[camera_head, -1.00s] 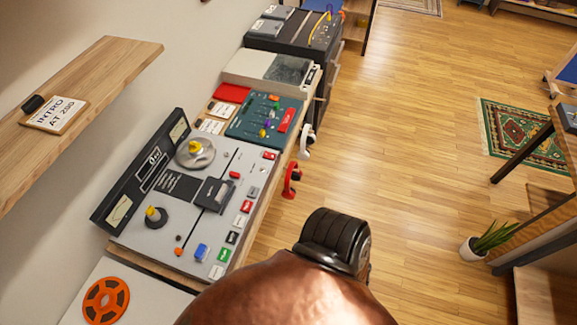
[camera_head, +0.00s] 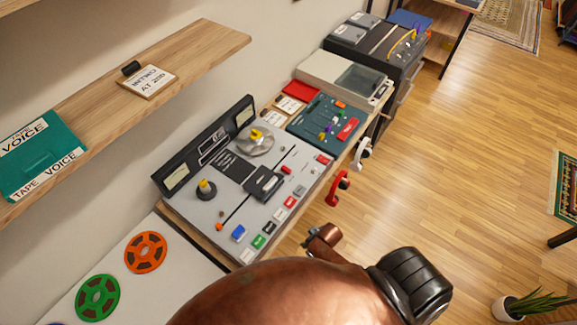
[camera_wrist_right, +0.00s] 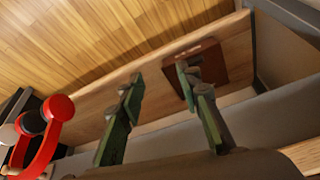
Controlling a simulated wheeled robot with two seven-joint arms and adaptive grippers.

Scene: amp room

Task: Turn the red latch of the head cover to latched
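The grey tape machine (camera_head: 237,205) lies on the bench, with a dark block that looks like the head cover (camera_head: 263,182) in its middle. A small red piece (camera_head: 286,170), apparently the red latch, sits just beyond the cover. Its setting is too small to read. My right gripper (camera_wrist_right: 160,84) shows in the right wrist view, its two green fingers apart and nothing between them. It faces a wooden panel, with no cover or latch in that view. In the head view my copper-coloured arm fills the bottom, and neither gripper shows.
Red headphones (camera_head: 338,188) and white headphones (camera_head: 362,153) hang at the bench's front edge; the red pair also shows in the right wrist view (camera_wrist_right: 45,135). A wooden shelf (camera_head: 200,50) overhangs the back left. A teal mixer (camera_head: 312,128) adjoins the machine.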

